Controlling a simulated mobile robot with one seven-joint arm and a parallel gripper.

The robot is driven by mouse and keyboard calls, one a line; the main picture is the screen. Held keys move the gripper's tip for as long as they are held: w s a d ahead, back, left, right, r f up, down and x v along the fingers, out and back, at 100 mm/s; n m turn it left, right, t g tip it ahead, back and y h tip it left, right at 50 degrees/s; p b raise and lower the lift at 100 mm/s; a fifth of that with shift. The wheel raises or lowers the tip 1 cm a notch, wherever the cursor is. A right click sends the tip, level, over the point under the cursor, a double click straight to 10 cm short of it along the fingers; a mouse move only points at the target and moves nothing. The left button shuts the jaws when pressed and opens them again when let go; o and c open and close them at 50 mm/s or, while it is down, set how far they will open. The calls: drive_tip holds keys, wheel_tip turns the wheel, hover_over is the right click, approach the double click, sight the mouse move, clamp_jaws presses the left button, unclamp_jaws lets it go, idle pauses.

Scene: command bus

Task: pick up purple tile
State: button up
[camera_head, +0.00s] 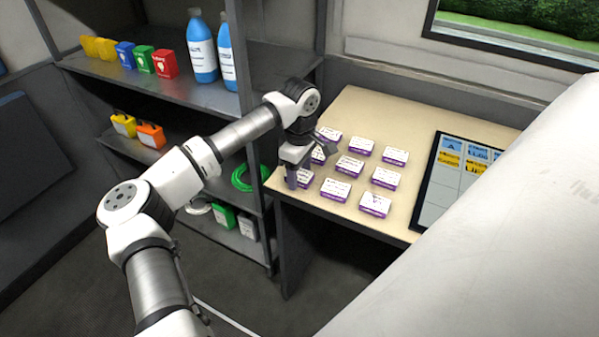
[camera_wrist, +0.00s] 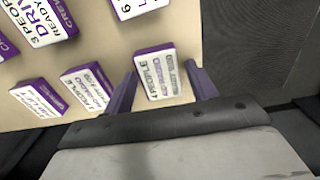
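Several white-topped tiles with purple sides and black print lie in rows on the beige table (camera_head: 355,110). My gripper (camera_head: 297,178) is over the table's left front corner, at the nearest left purple tile (camera_head: 305,177). In the wrist view this tile (camera_wrist: 160,75) lies between the two fingers of my gripper (camera_wrist: 162,82), with the fingers to either side and small gaps showing. The gripper is open. Whether the fingers reach down to the tile's sides is hard to tell. Other purple tiles (camera_head: 335,189) (camera_wrist: 88,87) lie close by.
A dark-framed board (camera_head: 432,185) with blue and yellow cards lies at the table's right. A metal shelf (camera_head: 215,97) with bottles (camera_head: 202,55), coloured boxes and a green cable (camera_head: 243,178) stands left of the table. Neighbouring tiles leave narrow gaps.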

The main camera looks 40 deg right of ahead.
drive_tip(key=c, duration=0.8)
drive_tip(key=shift+r, duration=0.1)
